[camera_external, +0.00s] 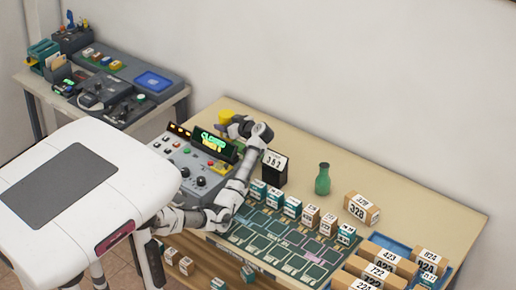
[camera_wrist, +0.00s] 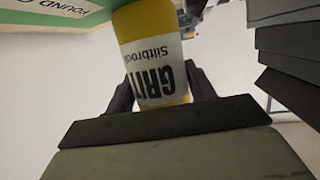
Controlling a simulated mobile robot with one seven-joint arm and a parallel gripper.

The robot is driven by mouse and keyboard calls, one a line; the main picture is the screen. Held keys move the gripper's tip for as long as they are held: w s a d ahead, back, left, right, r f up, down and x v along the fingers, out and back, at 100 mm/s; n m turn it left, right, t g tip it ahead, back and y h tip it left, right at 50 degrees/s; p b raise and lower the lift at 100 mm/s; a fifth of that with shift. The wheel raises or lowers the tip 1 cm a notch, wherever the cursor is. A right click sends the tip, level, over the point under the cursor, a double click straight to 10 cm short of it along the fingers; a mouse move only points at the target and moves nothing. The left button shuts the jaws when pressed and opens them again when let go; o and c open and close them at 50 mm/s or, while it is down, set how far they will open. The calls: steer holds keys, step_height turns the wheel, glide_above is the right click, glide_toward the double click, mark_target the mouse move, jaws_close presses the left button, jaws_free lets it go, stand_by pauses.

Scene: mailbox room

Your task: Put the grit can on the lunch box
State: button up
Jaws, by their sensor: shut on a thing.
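The grit can (camera_wrist: 155,55) is a yellow cylinder with a white label reading GRIT, upside down in the wrist view. My gripper (camera_wrist: 162,92) is shut on it, with a dark finger on either side. In the external view the yellow can (camera_external: 227,115) shows at my gripper (camera_external: 236,127), behind the control console at the back left of the long table. I cannot pick out the lunch box with certainty in either view. A green and white surface with the letters FOUND (camera_wrist: 75,14) is close beside the can in the wrist view.
A number stand (camera_external: 274,167), a green bottle (camera_external: 322,180) and several small boxes stand to the right. A side table (camera_external: 110,85) holds equipment and a blue tray (camera_external: 152,81).

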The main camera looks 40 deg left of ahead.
steer(key=o, duration=0.9)
steer(key=shift+f, duration=0.2)
steer(key=shift+c, duration=0.2)
steer(key=o, duration=0.4)
steer(key=shift+r, duration=0.1)
steer(key=shift+o, duration=0.2)
steer(key=shift+r, duration=0.15)
steer(key=shift+d, duration=0.4)
steer(key=d+r, duration=0.1)
steer(key=d, duration=0.1)
steer(key=d+r, duration=0.1)
steer(key=d, duration=0.1)
steer(key=shift+s+r, duration=0.3)
steer(key=shift+s, duration=0.05)
step_height(320, 180, up, 6)
steer(key=shift+f+p, duration=0.1)
steer(key=shift+p, duration=0.8)
